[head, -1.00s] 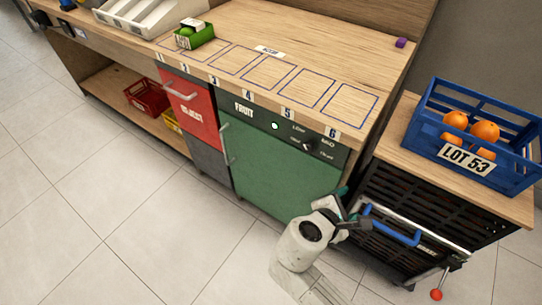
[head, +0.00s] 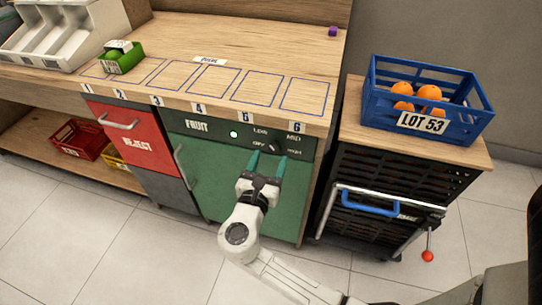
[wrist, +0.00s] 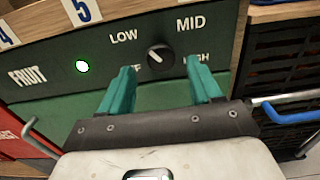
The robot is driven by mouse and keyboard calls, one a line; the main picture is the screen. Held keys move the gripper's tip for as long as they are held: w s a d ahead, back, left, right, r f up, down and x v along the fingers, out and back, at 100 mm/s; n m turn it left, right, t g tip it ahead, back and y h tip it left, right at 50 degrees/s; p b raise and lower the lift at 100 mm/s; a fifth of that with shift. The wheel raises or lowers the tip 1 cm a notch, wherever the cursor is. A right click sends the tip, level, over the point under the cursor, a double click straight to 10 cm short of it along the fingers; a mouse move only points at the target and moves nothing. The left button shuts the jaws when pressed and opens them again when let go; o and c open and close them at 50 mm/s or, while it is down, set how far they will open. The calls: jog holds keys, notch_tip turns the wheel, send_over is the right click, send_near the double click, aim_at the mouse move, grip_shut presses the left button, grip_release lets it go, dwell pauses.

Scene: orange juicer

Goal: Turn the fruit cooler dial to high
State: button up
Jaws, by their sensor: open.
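The fruit cooler (head: 240,190) is a green cabinet with a dark control strip marked FRUIT. Its black round dial (wrist: 160,57) sits on the strip, amid LOW, MID, OFF and HIGH labels; OFF and HIGH are partly covered by my fingers in the wrist view. The dial also shows in the head view (head: 275,146). A short pale mark is on its left part; I cannot tell surely which label it points to. My gripper (wrist: 160,78) is open and empty, its teal fingers in front of the strip, below and either side of the dial, apparently not touching it.
A lit indicator (wrist: 82,66) is left of the dial. The cooler's handle (head: 184,167) is at its left edge. To the right stands a black slatted unit (head: 385,190) with a blue handle (head: 370,203) and a blue crate (head: 470,122) of oranges on top.

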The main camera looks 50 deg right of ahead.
aim_at(274, 147)
jog(key=shift+x, duration=1.25)
jog(key=shift+c, duration=0.3)
jog(key=c, duration=1)
jog(key=shift+o, duration=0.2)
